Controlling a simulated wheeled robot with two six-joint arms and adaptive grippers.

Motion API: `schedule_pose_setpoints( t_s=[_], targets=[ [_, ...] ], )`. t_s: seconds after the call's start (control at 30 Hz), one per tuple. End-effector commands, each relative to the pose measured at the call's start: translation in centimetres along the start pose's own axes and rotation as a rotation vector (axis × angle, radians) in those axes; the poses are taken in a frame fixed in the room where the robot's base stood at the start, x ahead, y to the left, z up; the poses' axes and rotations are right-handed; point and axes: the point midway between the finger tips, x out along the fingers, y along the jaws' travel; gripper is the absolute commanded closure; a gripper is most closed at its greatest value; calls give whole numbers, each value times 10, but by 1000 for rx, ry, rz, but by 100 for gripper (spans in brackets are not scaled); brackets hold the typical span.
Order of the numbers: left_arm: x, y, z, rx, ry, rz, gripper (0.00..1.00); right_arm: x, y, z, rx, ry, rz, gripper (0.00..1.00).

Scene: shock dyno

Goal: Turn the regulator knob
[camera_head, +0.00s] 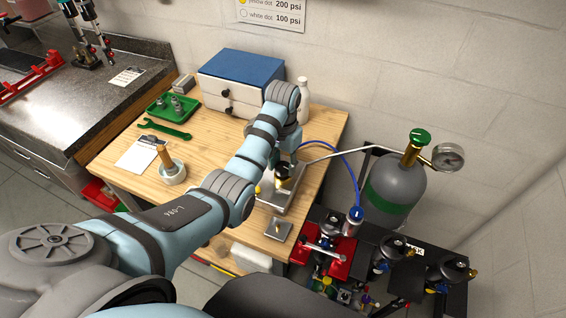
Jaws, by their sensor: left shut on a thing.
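My left arm reaches in from the left over the wooden table. My left gripper (284,176) points down, shut on a small dark-and-yellow part above a metal base plate (272,203). The arm and fingers hide most of that part, so its shape is unclear. A grey gas cylinder (392,183) stands right of the table, with a green knob (420,137) on its brass valve and a round gauge (448,157) beside it. Which knob is the regulator's is not clear. The left gripper is well left of the green knob. My right gripper is not in view.
The wall sign shows yellow dot 200 psi.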

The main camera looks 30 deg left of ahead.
Motion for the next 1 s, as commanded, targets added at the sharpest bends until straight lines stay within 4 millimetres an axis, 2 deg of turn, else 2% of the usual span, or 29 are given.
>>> schedule_pose_setpoints(
  t_s=[0.23,0.27,0.37,0.87,1.0],
  targets=[
    [-1,0,0,-1,2,-1,91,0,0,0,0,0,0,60],
    [-1,0,0,-1,2,-1,58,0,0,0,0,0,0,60],
    [0,0,0,-1,2,-1,43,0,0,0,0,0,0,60],
    [0,0,0,-4,0,0,43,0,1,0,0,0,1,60],
    [0,0,0,-93,0,0,43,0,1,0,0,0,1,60]
  ],
)
